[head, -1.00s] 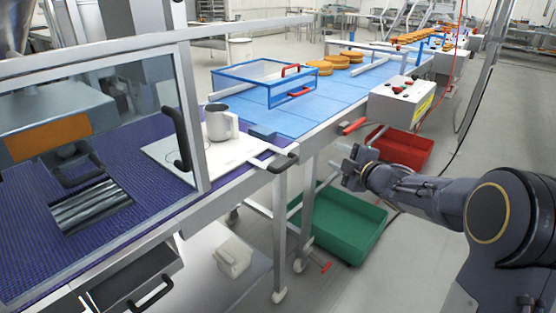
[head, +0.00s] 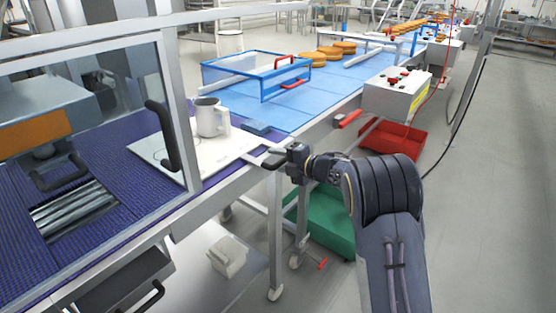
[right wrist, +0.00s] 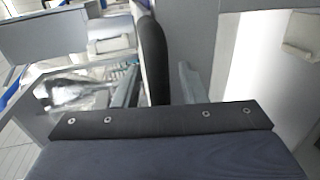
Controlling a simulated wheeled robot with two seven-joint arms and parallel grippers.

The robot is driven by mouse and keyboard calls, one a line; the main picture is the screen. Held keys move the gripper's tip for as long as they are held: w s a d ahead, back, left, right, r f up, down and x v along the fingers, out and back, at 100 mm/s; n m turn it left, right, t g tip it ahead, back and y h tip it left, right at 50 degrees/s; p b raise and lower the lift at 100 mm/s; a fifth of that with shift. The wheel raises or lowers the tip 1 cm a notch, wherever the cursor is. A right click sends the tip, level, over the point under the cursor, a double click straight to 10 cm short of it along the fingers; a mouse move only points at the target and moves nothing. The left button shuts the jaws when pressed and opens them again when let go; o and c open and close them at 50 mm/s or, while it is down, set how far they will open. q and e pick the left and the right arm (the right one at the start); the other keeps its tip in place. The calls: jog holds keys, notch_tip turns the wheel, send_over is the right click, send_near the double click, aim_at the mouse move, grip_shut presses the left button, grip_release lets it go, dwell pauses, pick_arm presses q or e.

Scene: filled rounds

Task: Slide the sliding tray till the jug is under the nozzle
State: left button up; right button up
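The jug (head: 207,119), light grey with a handle, stands upright on the white sliding tray (head: 225,152). The tray lies on the purple belt, with a dark handle (head: 272,162) reaching over the front edge. My right gripper (head: 284,159) is at this handle. In the right wrist view, the black handle (right wrist: 153,55) stands between the two fingers (right wrist: 156,86), which are apart, with a gap visible on the right side. I cannot make out the nozzle. My left gripper is not in view.
A framed clear guard with a black handle (head: 161,135) stands left of the jug, before a grey machine with an orange panel (head: 36,134). A blue-framed cover (head: 235,73) is behind. A control box (head: 392,97), red crate (head: 396,138) and green crate (head: 333,222) are at right.

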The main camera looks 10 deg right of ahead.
grip_shut()
jog(key=shift+a, duration=0.1)
dwell(0.3)
